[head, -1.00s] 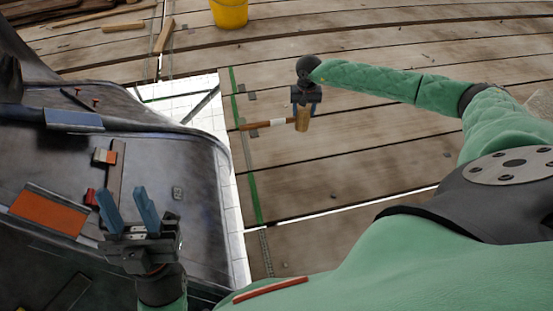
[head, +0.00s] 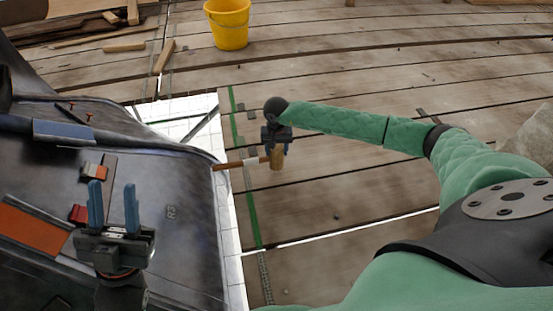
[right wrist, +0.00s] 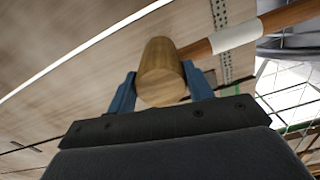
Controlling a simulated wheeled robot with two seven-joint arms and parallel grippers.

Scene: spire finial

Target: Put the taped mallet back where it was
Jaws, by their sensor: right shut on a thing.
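The taped mallet has a cylindrical wooden head (head: 277,157) and a brown handle with a band of white tape. My right gripper (head: 276,146) is shut on the mallet's head, over the plank floor to the right of the dark metal surface. The handle points left, toward that surface's edge. In the right wrist view the mallet head (right wrist: 161,72) sits between the two blue fingers, and the white tape (right wrist: 236,36) shows on the handle. My left gripper (head: 114,210) is open and empty above the dark surface, its blue fingers pointing away.
The dark metal surface (head: 185,235) carries an orange panel (head: 30,232), a red block (head: 78,213) and a grey-and-orange block (head: 95,171). A yellow bucket (head: 228,24) and loose wood pieces (head: 124,46) lie farther back. The plank floor (head: 360,190) on the right is mostly clear.

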